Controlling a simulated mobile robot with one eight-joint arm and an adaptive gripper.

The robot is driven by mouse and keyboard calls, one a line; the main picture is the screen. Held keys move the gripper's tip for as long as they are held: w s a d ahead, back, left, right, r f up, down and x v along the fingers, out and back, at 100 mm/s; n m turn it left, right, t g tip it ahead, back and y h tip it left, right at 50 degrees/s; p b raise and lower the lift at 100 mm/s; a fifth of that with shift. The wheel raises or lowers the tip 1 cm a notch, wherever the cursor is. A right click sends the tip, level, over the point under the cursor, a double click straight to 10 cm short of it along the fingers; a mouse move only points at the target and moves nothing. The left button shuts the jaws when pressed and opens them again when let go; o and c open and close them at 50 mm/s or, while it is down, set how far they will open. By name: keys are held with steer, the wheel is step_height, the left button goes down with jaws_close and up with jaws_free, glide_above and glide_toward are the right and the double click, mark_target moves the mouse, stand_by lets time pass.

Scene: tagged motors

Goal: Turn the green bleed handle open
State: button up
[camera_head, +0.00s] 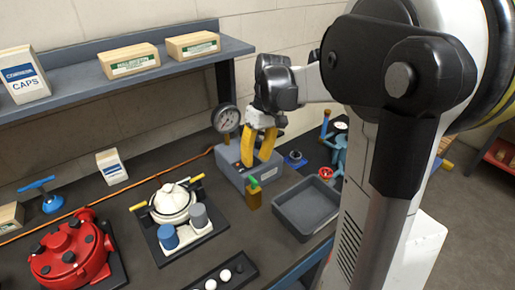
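The green bleed handle (254,183) is small and sits on top of a short brass-coloured valve body (252,198). The valve stands at the front of a grey box (232,158) with a round gauge. My gripper (255,162) has two yellow fingers pointing down, with a gap between them. It appears empty. In the picture its fingertips are just above the green handle; the exact distance in depth cannot be told. The handle's exact angle is too small to read.
A grey tray (306,207) lies right of the valve. A white motor on a base plate (180,215) stands left, and a red round housing (72,254) further left. A shelf (85,83) with boxes runs behind. Blue fittings (295,159) stand behind the tray.

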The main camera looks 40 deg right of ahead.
steer(key=r, duration=0.4)
steer(key=shift+d, duration=0.35)
steer(key=s+a+f+t+h+b, duration=0.1)
steer(key=s+a+f+t, duration=0.1)
steer(key=s+a, duration=0.3)
steer(key=s+a+f+t+h+b, duration=0.1)
steer(key=s+a+t, duration=0.4)
steer(key=a, duration=0.5)
steer(key=shift+s+a+f+m+b, duration=0.3)
steer(key=shift+s+f+b, duration=0.25)
steer(key=shift+s+b, duration=0.25)
